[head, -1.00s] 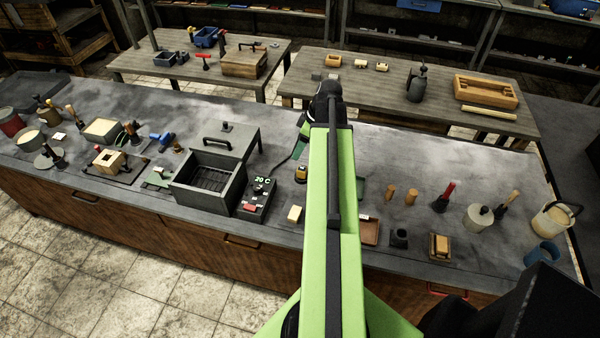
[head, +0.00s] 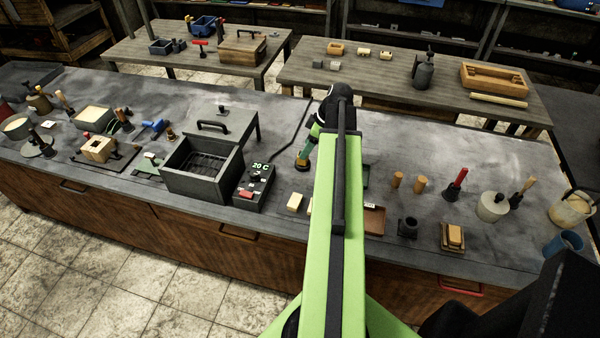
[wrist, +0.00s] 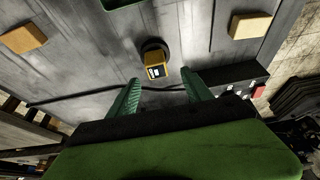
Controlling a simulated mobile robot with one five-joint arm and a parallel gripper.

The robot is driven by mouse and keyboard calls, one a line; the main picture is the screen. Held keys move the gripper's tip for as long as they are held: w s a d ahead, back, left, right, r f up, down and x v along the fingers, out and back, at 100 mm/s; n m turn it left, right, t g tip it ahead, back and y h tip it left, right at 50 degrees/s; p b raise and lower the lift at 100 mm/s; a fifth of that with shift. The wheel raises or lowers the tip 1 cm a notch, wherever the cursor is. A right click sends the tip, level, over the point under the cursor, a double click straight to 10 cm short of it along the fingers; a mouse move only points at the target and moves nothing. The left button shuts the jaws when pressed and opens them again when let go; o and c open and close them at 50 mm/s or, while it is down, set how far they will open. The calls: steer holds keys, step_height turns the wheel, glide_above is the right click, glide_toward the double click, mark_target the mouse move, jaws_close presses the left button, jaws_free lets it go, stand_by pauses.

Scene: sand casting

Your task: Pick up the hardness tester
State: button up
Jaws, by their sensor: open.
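The hardness tester appears to be the small yellow device with a dark round end and a small white display (wrist: 155,66). It stands on the grey bench in the wrist view, just beyond my fingertips and roughly centred between them. My gripper (wrist: 161,83) is open, with its two green fingers apart and nothing between them. In the head view my gripper (head: 308,150) is directly over the yellow tester (head: 302,166), hiding its upper part. I cannot tell whether a finger touches it.
A controller (head: 255,188) reading 20 C and an open metal box furnace (head: 203,170) stand to the left. A pale block (head: 295,202) lies in front. A dark cable (wrist: 75,97) runs across the bench close to my fingers. A brown tray (head: 374,220) is to the right.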

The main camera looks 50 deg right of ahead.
steer(key=shift+w+a+f, duration=0.1)
steer(key=shift+w+f, duration=0.05)
steer(key=shift+f, duration=0.35)
steer(key=shift+r, duration=0.1)
steer(key=b+x, duration=0.5)
steer(key=shift+s+d+f, duration=0.2)
steer(key=shift+d+f, duration=0.1)
steer(key=shift+d, duration=0.05)
steer(key=shift+r, duration=0.2)
steer(key=shift+c, duration=0.2)
jaws_close()
